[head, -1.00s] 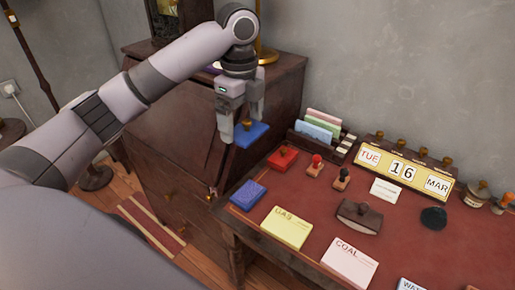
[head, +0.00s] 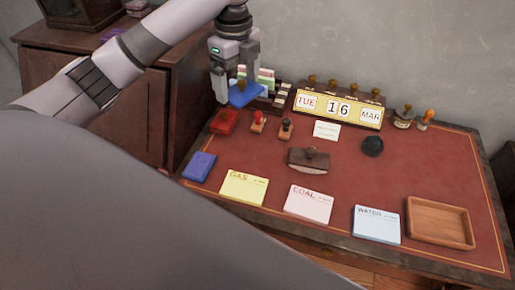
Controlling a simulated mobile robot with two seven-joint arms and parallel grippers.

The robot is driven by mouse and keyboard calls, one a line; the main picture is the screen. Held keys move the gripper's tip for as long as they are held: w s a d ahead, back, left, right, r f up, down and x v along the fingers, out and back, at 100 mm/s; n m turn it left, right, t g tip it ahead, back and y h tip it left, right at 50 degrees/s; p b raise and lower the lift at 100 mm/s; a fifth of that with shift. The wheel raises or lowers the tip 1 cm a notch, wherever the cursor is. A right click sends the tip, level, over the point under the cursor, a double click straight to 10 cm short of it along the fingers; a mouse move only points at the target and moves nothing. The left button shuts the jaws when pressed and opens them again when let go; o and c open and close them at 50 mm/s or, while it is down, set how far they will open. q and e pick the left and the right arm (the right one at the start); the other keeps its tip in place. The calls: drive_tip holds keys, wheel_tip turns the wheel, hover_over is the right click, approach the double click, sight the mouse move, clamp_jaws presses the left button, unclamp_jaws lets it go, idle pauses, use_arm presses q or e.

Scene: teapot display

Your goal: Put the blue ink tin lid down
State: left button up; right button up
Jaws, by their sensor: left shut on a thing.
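My left gripper (head: 238,90) is shut on the blue ink tin lid (head: 244,94), a flat blue piece with a small brass-coloured knob. It holds the lid in the air over the back left of the desk, in front of the card rack and above and behind the red ink tin (head: 224,121) in the picture. The blue ink tin (head: 199,167) sits at the desk's left edge, nearer to me, its blue top showing. The gripper partly hides the rack. My right gripper is out of view.
Stamps (head: 286,130), a calendar (head: 338,108), a blotter (head: 309,160), a dark round object (head: 372,146), paper pads (head: 308,203) and a wooden tray (head: 440,222) stand on the red-topped desk (head: 430,170). A wooden cabinet (head: 95,120) is at left. The desk's right middle is clear.

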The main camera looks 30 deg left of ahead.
sight(243, 150)
use_arm(q)
drive_tip(key=shift+w+d+f, duration=0.1)
drive_tip(key=shift+f, duration=0.05)
wheel_tip(243, 150, down, 20)
drive_tip(key=shift+r+b, duration=0.1)
drive_tip(key=shift+b, duration=0.35)
drive_tip(key=o, duration=0.7)
drive_tip(key=shift+o, duration=0.2)
wheel_tip(243, 150, up, 12)
drive_tip(key=shift+p, duration=0.3)
